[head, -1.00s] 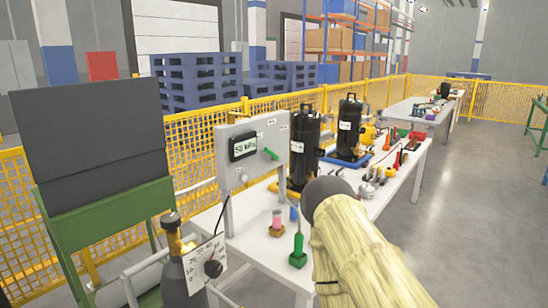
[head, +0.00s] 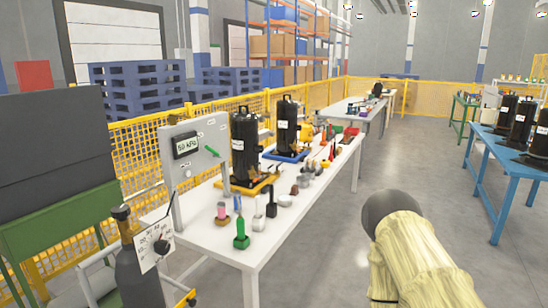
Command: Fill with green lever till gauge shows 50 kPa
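A grey panel (head: 172,204) stands upright at the near left end of the white table. Its dark digital gauge (head: 186,145) appears to read 50 kPa in small, slightly blurred digits. The green lever (head: 212,151) sits on the panel's face to the right of the gauge and slants down to the right. My arm, in a pale cover with a dark rounded end, shows at the lower right, well apart from the panel. My gripper's fingers do not show.
The white table (head: 225,236) holds two black compressors (head: 244,150) (head: 287,125), a green-based tool (head: 241,235) and small parts. A dark cylinder (head: 140,275) stands at front left. A blue table (head: 515,180) with compressors is at right. The floor between the tables is clear.

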